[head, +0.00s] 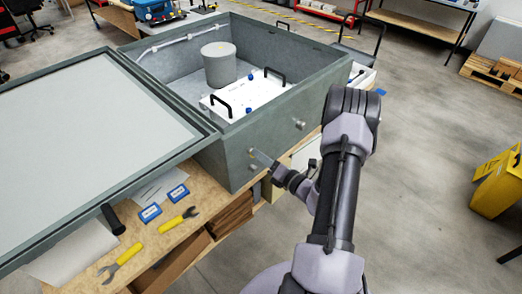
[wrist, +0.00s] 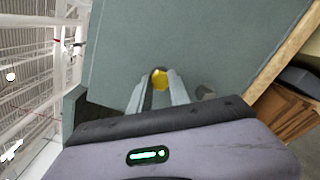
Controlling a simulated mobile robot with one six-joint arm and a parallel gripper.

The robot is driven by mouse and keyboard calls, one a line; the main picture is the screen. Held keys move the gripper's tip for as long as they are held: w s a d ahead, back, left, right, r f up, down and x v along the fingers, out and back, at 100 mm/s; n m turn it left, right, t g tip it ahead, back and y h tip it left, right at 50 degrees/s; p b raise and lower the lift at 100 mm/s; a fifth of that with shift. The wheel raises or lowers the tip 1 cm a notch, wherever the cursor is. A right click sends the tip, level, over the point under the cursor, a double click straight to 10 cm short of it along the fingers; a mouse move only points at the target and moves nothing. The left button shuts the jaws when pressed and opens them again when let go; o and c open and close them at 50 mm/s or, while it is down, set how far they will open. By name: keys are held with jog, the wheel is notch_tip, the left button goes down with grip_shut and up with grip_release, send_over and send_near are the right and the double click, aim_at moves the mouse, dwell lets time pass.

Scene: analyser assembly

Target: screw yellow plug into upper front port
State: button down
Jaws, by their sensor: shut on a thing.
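The yellow plug (wrist: 160,78) shows between the fingertips of my gripper (wrist: 159,88) in the wrist view. The fingers are shut on it, and its far end faces the grey-green wall of the analyser box. In the head view my gripper (head: 261,158) is at the front wall of the box (head: 228,160), towards its lower left. The plug is too small there to make out clearly. The port behind the plug is hidden, and I cannot tell whether the plug is seated in it. A metal fitting (head: 300,124) sticks out of the same wall, farther right.
The box's open lid (head: 90,110) lies to the left. A white panel with black handles (head: 245,98) and a grey cylinder (head: 219,66) are inside the box. Yellow-handled tools (head: 178,220) and blue-and-white boxes (head: 150,213) lie on the wooden bench.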

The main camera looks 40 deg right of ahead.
jog(key=m+p, duration=0.1)
jog(key=m, duration=0.4)
jog(key=m+p, duration=0.2)
jog(key=m, duration=0.3)
jog(key=m+y+p, duration=0.1)
jog(key=m+p, duration=0.1)
jog(key=m, duration=0.4)
jog(key=shift+f, duration=0.4)
jog(key=m, duration=0.6)
jog(key=shift+a+p, duration=0.15)
jog(key=shift+p, duration=0.25)
jog(key=c, duration=1.1)
grip_release()
